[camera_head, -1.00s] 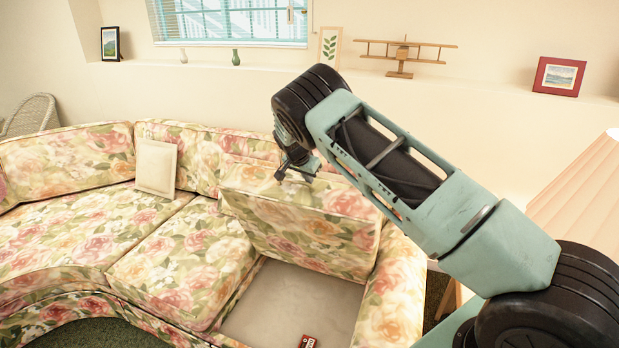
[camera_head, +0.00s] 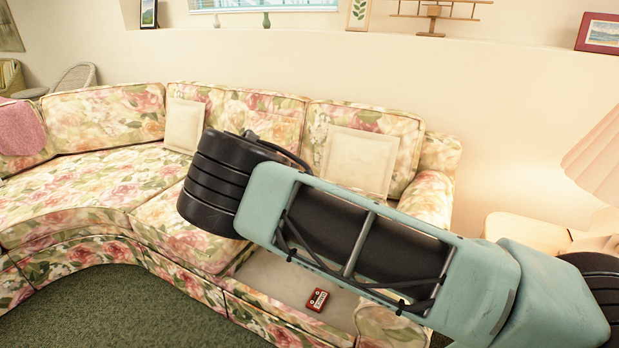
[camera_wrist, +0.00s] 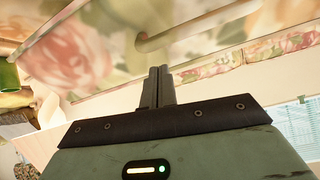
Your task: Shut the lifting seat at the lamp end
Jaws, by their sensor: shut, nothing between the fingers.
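The floral sofa's compartment (camera_head: 285,272) at the lamp end is open, and its pale floor shows in the head view. A red box-like item (camera_head: 317,299) lies in it. My arm crosses in front and hides the lifting seat in the head view. The gripper is hidden in the head view.
A lamp with a pink pleated shade (camera_head: 600,160) stands on a side table (camera_head: 530,232) at the right, close to my arm. Cream pillows (camera_head: 360,160) lean on the sofa back. Green carpet (camera_head: 140,310) is clear at the front left.

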